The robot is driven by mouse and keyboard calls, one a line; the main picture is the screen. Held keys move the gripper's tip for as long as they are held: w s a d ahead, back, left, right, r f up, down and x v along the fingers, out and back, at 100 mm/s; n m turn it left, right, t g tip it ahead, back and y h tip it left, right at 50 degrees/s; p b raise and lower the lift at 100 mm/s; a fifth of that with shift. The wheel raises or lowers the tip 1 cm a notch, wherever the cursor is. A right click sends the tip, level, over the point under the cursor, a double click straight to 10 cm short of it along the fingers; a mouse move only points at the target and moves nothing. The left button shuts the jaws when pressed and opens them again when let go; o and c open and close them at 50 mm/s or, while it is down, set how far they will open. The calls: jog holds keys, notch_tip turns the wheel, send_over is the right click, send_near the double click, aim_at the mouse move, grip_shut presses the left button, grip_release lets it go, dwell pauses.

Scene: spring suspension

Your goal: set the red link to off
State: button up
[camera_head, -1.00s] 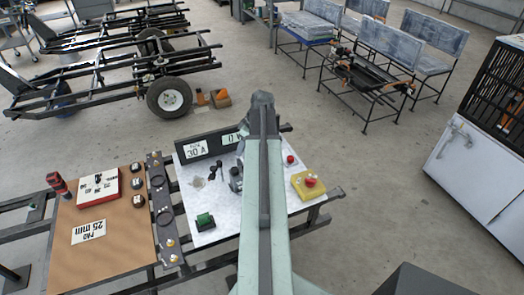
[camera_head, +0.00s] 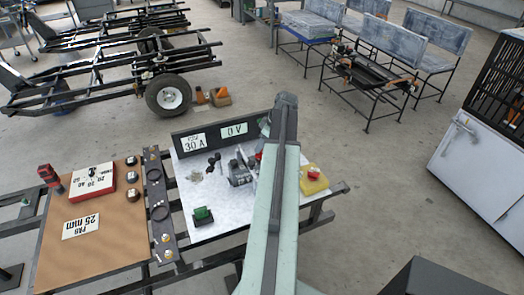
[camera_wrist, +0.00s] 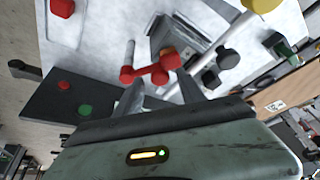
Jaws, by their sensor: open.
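The red link (camera_wrist: 150,73), a short bar with red rounded ends, shows in the wrist view beside a grey block (camera_wrist: 180,42) on a pale board. A pale rod stands up near its left end. In the head view a bit of red (camera_head: 258,156), likely the same link, shows just left of my arm. My gripper (camera_wrist: 162,82) is open, its two fingers on either side of the link in the wrist picture. I cannot tell whether they touch it. In the head view my arm hides the gripper.
Black knobs (camera_wrist: 211,77) lie right of the link. A dark panel (camera_head: 222,135) stands along the board's back edge. A green block (camera_head: 203,215) and a yellow box with a red button (camera_head: 314,180) sit on the board (camera_head: 210,235). A brown table (camera_head: 105,240) is at left.

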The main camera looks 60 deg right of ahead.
grip_shut()
dwell(1.4)
